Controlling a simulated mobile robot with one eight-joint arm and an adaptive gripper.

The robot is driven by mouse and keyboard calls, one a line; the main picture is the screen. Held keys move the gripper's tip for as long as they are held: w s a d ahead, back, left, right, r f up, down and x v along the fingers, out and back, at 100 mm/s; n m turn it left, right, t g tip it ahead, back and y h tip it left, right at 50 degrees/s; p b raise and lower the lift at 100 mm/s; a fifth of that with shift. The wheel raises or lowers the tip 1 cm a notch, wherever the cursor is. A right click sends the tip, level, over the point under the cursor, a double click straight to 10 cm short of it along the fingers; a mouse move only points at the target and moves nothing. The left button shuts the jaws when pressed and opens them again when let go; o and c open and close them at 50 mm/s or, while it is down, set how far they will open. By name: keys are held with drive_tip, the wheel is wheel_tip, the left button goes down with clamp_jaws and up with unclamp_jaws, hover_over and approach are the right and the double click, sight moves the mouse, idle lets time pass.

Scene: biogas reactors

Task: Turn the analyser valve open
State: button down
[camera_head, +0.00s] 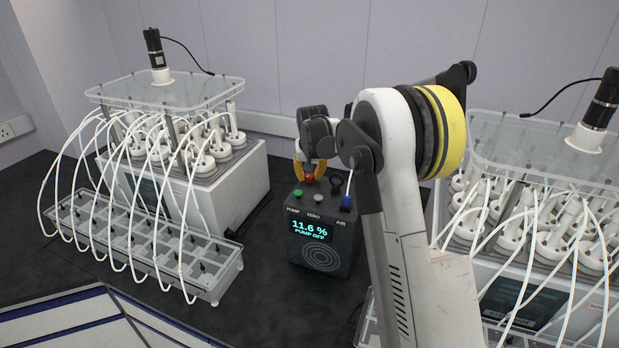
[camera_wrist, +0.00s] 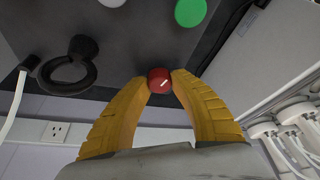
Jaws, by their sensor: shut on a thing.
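The analyser (camera_head: 322,258) is a dark box on the bench, with a screen reading "11.6 %" and "PUMP OFF". Its red valve knob (camera_wrist: 159,80) has a white mark and also shows in the head view (camera_head: 310,178), at the back of the box's top. My gripper (camera_wrist: 160,79) has yellow fingers shut on the red knob from both sides. In the wrist view the white mark runs slantwise. In the head view my gripper (camera_head: 308,172) comes down on the knob from above and behind the box.
Reactor units with white tubes stand left (camera_head: 240,180) and right (camera_head: 520,300). Dark bench shows left of the analyser.

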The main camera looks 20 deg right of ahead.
drive_tip(key=m, duration=0.2)
drive_tip(key=m+g+h, duration=0.1)
drive_tip(key=m, duration=0.2)
drive_tip(key=shift+h, duration=0.3)
idle(0.4)
drive_tip(key=c, duration=1.1)
unclamp_jaws()
drive_tip(key=v, duration=1.2)
drive_tip(key=shift+w, duration=0.2)
